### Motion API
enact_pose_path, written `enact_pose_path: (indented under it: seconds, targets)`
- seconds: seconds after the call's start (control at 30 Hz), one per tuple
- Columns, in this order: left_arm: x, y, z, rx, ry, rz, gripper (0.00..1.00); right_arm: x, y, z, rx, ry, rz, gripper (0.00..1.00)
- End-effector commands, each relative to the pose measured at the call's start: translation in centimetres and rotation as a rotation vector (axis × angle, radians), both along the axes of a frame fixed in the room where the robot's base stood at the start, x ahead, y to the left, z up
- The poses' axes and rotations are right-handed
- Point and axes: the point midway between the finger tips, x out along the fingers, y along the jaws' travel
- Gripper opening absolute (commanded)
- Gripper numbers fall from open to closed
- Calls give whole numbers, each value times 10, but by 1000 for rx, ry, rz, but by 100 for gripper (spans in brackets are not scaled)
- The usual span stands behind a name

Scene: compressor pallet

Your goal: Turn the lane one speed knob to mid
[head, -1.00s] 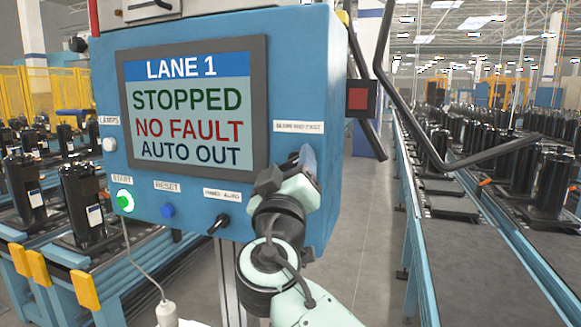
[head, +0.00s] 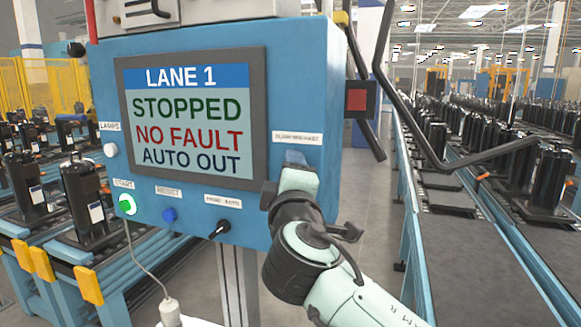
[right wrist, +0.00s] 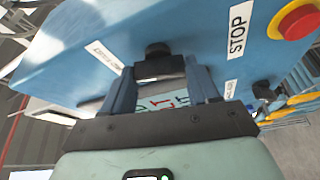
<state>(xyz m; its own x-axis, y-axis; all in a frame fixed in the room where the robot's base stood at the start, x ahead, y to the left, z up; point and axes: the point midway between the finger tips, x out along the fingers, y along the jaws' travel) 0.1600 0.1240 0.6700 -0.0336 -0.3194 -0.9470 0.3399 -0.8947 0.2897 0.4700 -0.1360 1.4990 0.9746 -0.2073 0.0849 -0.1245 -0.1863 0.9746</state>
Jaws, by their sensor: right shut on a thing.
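The lane one control box (head: 330,70) is blue, with a screen (head: 190,120) reading LANE 1, STOPPED, NO FAULT, AUTO OUT. A small white label (head: 297,138), too blurred to read surely, is on its front at right. My right gripper (head: 298,175) is against the front just below that label and hides the speed knob in the head view. In the right wrist view a black knob (right wrist: 158,64) lies between the fingers of my right gripper (right wrist: 162,85), which are shut on it. Its pointer setting cannot be made out. My left gripper is not in view.
A black selector (head: 219,230), a blue button (head: 169,214) and a lit green button (head: 127,204) line the lower front. The right wrist view shows a red stop button (right wrist: 300,18). A bent black bar (head: 440,165) crosses at right. Conveyors flank the box.

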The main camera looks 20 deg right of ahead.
Motion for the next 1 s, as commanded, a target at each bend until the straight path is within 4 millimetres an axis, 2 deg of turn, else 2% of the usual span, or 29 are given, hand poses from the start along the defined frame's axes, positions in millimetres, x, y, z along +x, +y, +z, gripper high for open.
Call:
enact_pose_path:
  seconds: [0.03,0.3,0.97,1.0]
  targets:
    - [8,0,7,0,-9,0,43,0,0,5,-25,14,1,29]
    - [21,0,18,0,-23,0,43,0,-1,3,-140,91,-1,29]
    - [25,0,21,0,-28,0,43,0,0,1,-190,124,0,29]
    - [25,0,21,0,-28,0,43,0,0,1,-190,124,0,66]
